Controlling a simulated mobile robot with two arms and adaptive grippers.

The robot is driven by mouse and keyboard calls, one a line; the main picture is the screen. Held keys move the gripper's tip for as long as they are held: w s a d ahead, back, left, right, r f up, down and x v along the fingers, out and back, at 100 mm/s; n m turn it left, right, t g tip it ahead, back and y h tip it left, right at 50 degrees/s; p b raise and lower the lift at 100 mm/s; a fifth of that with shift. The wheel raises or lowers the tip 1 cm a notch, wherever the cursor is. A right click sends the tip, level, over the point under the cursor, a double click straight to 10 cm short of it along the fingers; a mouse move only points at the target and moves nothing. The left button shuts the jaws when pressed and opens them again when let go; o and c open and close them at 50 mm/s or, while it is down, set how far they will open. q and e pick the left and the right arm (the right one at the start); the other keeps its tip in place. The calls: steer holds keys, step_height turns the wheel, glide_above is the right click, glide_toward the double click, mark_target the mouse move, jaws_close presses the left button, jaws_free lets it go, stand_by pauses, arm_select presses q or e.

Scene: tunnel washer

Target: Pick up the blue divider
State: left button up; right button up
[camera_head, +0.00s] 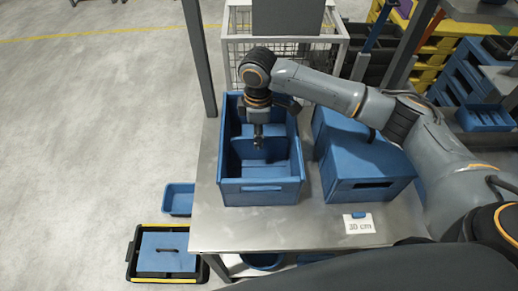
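A blue crate (262,191) stands on the grey table. Inside it a blue upright panel, which looks like the divider (275,151), crosses the crate. My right gripper (258,142) points down into the crate, with its fingertips at the panel's upper edge. The fingers look close together and are small and dark, so I cannot tell whether they are shut on the panel. My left gripper is not in view.
Another blue box (365,165) stands right of the crate on the metal table (300,226). A "30 cm" card (358,223) lies in front. A wire cage (283,57) is behind. A black-and-yellow tote (133,262) sits on the floor at left.

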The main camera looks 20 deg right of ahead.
mark_target(259, 159)
steer(key=shift+d+f, duration=0.15)
steer(key=shift+f, duration=0.35)
steer(key=shift+w+d+f, duration=0.1)
steer(key=shift+d+f, duration=0.05)
steer(key=shift+f, duration=0.5)
step_height(259, 159, down, 4)
steer(key=shift+r+p, duration=0.25)
steer(key=shift+p, duration=0.3)
steer(key=shift+f, duration=0.35)
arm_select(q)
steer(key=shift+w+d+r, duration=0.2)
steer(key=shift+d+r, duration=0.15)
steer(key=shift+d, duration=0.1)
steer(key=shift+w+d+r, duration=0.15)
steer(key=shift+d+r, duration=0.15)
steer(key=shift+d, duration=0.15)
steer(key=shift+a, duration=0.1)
arm_select(e)
steer(key=shift+c, duration=0.4)
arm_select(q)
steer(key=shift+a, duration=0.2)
arm_select(e)
jaws_close()
